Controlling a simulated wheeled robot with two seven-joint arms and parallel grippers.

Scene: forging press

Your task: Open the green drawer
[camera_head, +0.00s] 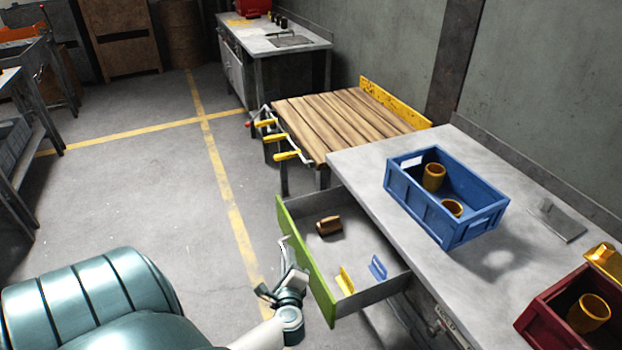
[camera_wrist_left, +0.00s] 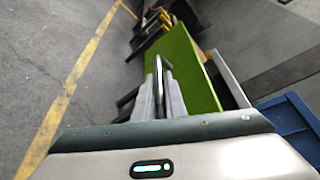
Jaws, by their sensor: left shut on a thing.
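The green drawer (camera_head: 308,262) stands pulled out from under the grey workbench, with its inside in view. Its green front also shows in the left wrist view (camera_wrist_left: 186,62). A brown object (camera_head: 329,225), a yellow piece (camera_head: 345,281) and a blue piece (camera_head: 377,267) lie in it. My left gripper (camera_head: 284,262) is at the outer side of the green front, shut on the drawer's handle (camera_wrist_left: 158,75). The handle is mostly hidden by the fingers. My right gripper is in neither view.
A blue crate (camera_head: 470,232) with two orange cups stands on the workbench (camera_head: 365,170). A red crate (camera_head: 535,323) is at the near right. A wooden-topped table (camera_head: 340,115) with yellow-handled tools stands behind the drawer. The floor left of the drawer is clear.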

